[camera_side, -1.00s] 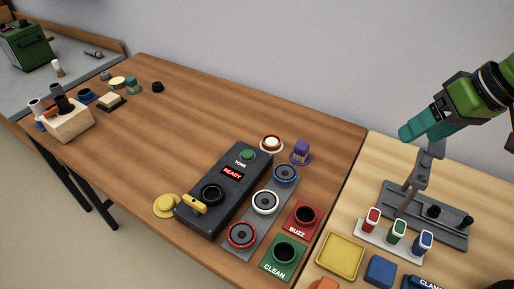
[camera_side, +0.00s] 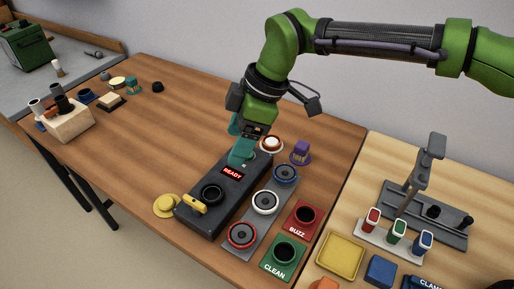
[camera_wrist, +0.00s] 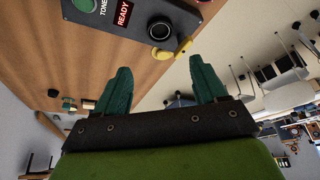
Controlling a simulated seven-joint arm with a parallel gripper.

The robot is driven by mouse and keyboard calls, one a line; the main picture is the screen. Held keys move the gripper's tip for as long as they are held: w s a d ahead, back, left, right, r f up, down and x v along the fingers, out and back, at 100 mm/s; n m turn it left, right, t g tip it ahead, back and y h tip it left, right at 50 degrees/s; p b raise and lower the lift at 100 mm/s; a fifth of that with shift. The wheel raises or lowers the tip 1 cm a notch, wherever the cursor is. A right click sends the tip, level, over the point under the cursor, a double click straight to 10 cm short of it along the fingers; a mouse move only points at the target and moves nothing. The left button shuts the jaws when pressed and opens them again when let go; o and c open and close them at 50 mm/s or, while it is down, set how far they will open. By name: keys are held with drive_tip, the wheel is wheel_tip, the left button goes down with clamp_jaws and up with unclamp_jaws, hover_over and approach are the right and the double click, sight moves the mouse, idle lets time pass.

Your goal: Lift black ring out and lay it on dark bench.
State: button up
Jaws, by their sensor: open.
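The black ring (camera_side: 211,193) sits in the near end of the dark tester box, beside a yellow clip (camera_side: 195,206). The ring also shows at the top of the wrist view (camera_wrist: 160,29), beyond my fingertips. My gripper (camera_side: 241,158) is over the far end of the tester (camera_side: 226,190), hiding the green button in the side view. Its teal fingers (camera_wrist: 157,64) are apart with nothing between them. The darker brown wooden bench (camera_side: 165,125) carries the tester. A red READY display (camera_side: 232,173) is lit.
A strip of speakers (camera_side: 265,202) and the BUZZ (camera_side: 304,218) and CLEAN (camera_side: 284,256) holders stand right of the tester. A paler bench (camera_side: 372,150) adjoins at right.

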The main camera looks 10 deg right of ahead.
drive_tip(key=x, duration=1.5)
drive_tip(key=shift+f, duration=0.2)
drive_tip(key=c, duration=0.8)
drive_tip(key=shift+o, duration=0.2)
drive_tip(key=shift+r, duration=0.1)
wheel_tip(320, 180, up, 4)
drive_tip(key=shift+f, duration=0.1)
drive_tip(key=s+d, duration=1)
drive_tip(key=d, duration=0.2)
wheel_tip(320, 180, up, 2)
hover_over(318, 191)
drive_tip(key=d, duration=0.2)
drive_tip(key=f, duration=0.9)
drive_tip(key=shift+s+a+f, duration=0.15)
drive_tip(key=shift+a+f, duration=0.15)
drive_tip(key=shift+f, duration=0.1)
